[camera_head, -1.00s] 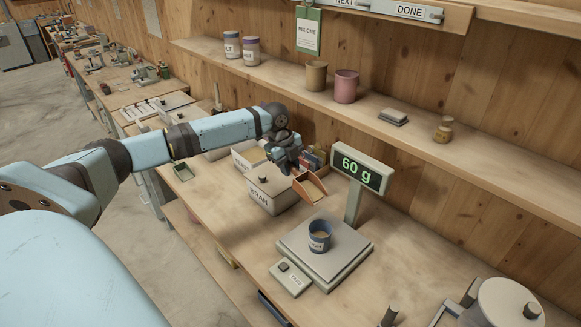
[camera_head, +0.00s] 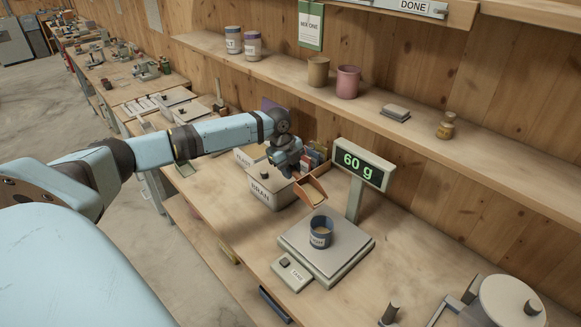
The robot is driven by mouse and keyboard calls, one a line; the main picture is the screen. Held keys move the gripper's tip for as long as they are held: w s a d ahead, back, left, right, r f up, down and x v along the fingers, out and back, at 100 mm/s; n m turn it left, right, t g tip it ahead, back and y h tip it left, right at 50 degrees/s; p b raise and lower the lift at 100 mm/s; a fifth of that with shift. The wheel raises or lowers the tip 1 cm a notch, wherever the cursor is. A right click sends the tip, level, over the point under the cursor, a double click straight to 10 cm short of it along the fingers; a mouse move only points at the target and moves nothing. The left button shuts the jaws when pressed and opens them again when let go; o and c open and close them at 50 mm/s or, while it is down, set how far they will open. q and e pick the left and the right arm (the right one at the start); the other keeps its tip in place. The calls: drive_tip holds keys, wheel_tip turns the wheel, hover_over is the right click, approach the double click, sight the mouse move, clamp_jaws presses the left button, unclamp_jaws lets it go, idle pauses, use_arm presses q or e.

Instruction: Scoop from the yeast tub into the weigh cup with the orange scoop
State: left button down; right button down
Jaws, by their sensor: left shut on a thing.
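My left gripper (camera_head: 290,172) is shut on the orange scoop (camera_head: 311,190). The scoop is tilted, with its mouth low toward the weigh cup; a little tan material shows in it. The weigh cup (camera_head: 320,234), blue-grey with a label, stands upright on the scale (camera_head: 338,262), just below and in front of the scoop. The yeast tub (camera_head: 243,158), pale with a partly hidden label, stands behind the bran tub (camera_head: 262,192), partly covered by my arm. My right gripper is out of view.
A shelf (camera_head: 420,140) along the wall holds a tan cup (camera_head: 318,71), a pink cup (camera_head: 347,82) and a brass weight (camera_head: 446,126). A round-topped machine (camera_head: 508,302) stands at lower right. The bench between scale and machine is mostly clear.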

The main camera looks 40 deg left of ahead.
sight(301, 175)
use_arm(q)
drive_tip(key=shift+d+f+y, duration=0.65)
drive_tip(key=shift+f+y, duration=0.15)
drive_tip(key=shift+y, duration=0.4)
drive_tip(key=shift+s+d+r+y, duration=0.1)
drive_tip(key=shift+d+r+y, duration=0.5)
drive_tip(key=shift+d, duration=0.15)
drive_tip(key=shift+s+d+r+y, duration=0.1)
drive_tip(key=shift+d+r+y, duration=0.45)
drive_tip(key=shift+d, duration=0.2)
drive_tip(key=shift+s+d+r+m+t+y, duration=0.1)
drive_tip(key=shift+d+r+m+t+y, duration=0.1)
drive_tip(key=shift+d+r+y, duration=0.5)
drive_tip(key=shift+s+d+r+m+t+y, duration=0.1)
drive_tip(key=shift+d+r+t+y, duration=0.2)
drive_tip(key=shift+d+y, duration=0.55)
drive_tip(key=a+h, duration=0.1)
drive_tip(key=a+f+h, duration=0.1)
drive_tip(key=a+h, duration=0.1)
drive_tip(key=shift+w+a+f+g, duration=0.1)
drive_tip(key=shift+w+a+g, duration=0.05)
drive_tip(key=shift+a+g, duration=0.15)
drive_tip(key=shift+d, duration=0.1)
idle(0.5)
drive_tip(key=shift+w, duration=0.1)
drive_tip(key=a+f+h, duration=0.2)
drive_tip(key=h, duration=0.1)
drive_tip(key=shift+a+h, duration=0.25)
drive_tip(key=shift+h, duration=0.05)
drive_tip(key=shift+w+d, duration=0.1)
